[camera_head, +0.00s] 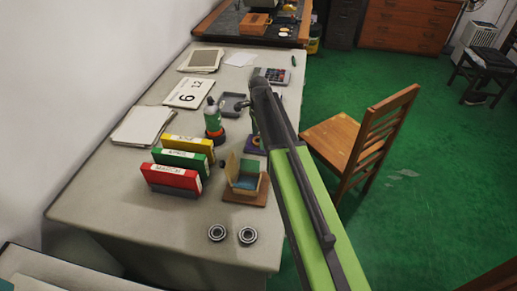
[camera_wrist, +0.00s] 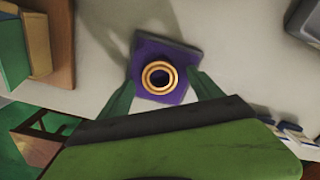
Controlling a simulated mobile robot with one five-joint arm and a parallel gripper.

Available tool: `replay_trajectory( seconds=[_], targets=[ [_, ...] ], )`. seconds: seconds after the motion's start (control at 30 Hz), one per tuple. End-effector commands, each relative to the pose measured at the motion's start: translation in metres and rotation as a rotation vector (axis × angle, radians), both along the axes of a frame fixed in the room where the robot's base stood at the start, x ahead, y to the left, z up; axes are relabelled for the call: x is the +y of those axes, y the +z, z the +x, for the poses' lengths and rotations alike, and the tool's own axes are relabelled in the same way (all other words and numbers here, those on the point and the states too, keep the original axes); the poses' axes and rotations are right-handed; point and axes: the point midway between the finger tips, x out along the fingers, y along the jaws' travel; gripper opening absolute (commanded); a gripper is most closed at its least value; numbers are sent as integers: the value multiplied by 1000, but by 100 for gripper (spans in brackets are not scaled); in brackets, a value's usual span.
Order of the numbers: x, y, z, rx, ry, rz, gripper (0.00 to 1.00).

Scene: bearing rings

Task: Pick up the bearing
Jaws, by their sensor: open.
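In the wrist view a gold-coloured ring with a dark centre (camera_wrist: 160,75) lies on a purple square block (camera_wrist: 150,94). My gripper (camera_wrist: 161,80) is open, with one green finger on each side of the ring and nothing held. I cannot tell how high the fingertips are above the block. Two silver bearings, a left one (camera_head: 217,232) and a right one (camera_head: 248,235), lie side by side near the desk's front edge.
The pale desk (camera_head: 115,205) holds a small open wooden box (camera_head: 245,178), red (camera_head: 172,178), green (camera_head: 181,161) and yellow (camera_head: 189,148) binders, a bottle (camera_head: 213,117) and a calculator (camera_head: 272,75). A wooden chair (camera_head: 345,140) stands right of the desk on green floor.

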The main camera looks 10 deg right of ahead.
Motion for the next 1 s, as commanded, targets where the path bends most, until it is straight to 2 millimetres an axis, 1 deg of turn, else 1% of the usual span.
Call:
replay_trajectory(
  seconds=[0.03,0.23,0.27,0.8,1.0],
  targets=[
    [0,-9,0,0,0,0,75],
    [1,-5,0,0,0,0,75],
    [1,-5,0,0,1,0,72],
    [1,-5,0,0,1,0,1],
    [1,-5,0,0,1,-1,0]
  ],
)
